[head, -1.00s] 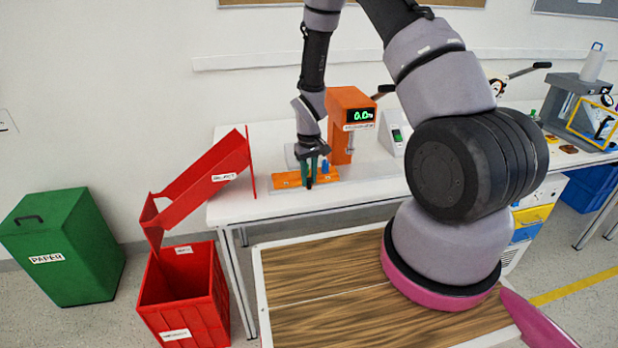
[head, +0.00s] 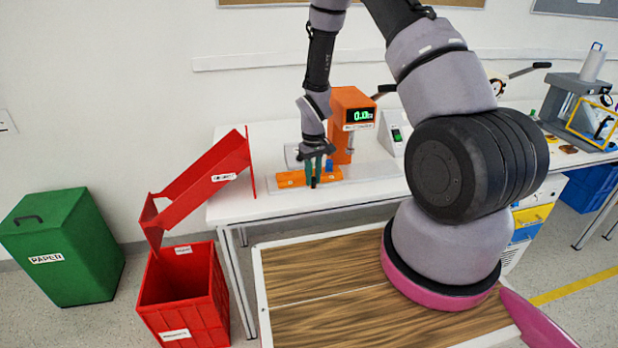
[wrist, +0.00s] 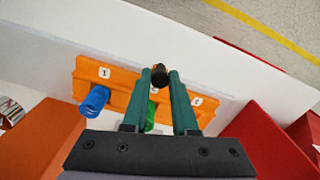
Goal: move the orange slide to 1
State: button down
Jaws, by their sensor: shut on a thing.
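The orange slide (head: 292,180) is a flat bar lying on the white bench below the orange press. It also shows in the wrist view (wrist: 122,84), with a label 1 near its left end and another label, too small to read, near its right end. A blue peg (wrist: 95,100) stands on its left part. A green peg (wrist: 150,115) is partly hidden between my fingers. My gripper (head: 314,184) is over the slide. In the wrist view its green fingers (wrist: 160,80) are closed around a black knob (wrist: 160,74) at the slide's edge.
An orange press (head: 353,103) with a green display stands behind the slide. A red chute (head: 205,180) is to the left, above a red crate (head: 184,322). A switch box (head: 394,136) stands to the right. A pale strip of bench (head: 370,176) right of the slide is clear.

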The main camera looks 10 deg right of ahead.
jog(key=d, duration=0.2)
jog(key=shift+d, duration=0.4)
jog(key=c, duration=0.7)
grip_release()
jog(key=shift+r, duration=0.1)
notch_tip(320, 180, up, 11)
jog(key=shift+f, duration=0.15)
